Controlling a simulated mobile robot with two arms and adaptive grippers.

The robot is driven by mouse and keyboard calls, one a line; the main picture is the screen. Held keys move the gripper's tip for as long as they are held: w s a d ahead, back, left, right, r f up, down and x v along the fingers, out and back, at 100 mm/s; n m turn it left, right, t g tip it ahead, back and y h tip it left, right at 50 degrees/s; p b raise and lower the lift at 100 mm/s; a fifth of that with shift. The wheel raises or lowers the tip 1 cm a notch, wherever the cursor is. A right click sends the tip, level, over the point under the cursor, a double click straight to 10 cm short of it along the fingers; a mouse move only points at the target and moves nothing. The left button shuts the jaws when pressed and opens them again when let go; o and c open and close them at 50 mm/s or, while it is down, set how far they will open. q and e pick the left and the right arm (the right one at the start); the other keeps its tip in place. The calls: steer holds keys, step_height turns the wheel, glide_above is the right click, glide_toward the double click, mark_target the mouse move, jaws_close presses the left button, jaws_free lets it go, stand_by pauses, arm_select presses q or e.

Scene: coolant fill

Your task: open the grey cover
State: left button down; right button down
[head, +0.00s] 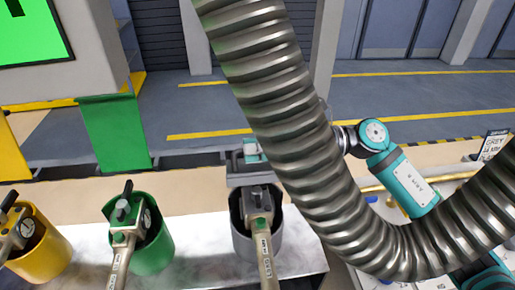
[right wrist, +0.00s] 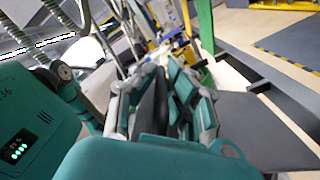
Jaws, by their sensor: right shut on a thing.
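The grey cover (head: 240,181) is a flat plate seen nearly edge-on above the grey holster (head: 274,245) in the head view. It looks roughly level, while the green cover (head: 112,132) stands upright. My right gripper (head: 251,153) is at the grey cover's top, partly hidden by a thick hose. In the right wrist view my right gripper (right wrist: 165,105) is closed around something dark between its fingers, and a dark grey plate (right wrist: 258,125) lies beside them. The exact grip point is unclear. A nozzle (head: 264,240) sits in the grey holster. My left gripper is not seen.
A big ribbed metal hose (head: 285,105) crosses in front of my right arm. Green (head: 155,250) and yellow (head: 45,258) holsters with nozzles stand to the left. A screen housing (head: 90,60) is at upper left. Open floor lies behind.

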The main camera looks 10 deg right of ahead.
steer(key=c, duration=1.4)
jaws_free()
steer(key=shift+s, duration=0.15)
steer(key=shift+f, duration=0.1)
steer(key=shift+w, duration=0.4)
steer(key=d, duration=1.2)
steer(key=shift+d+f, duration=0.1)
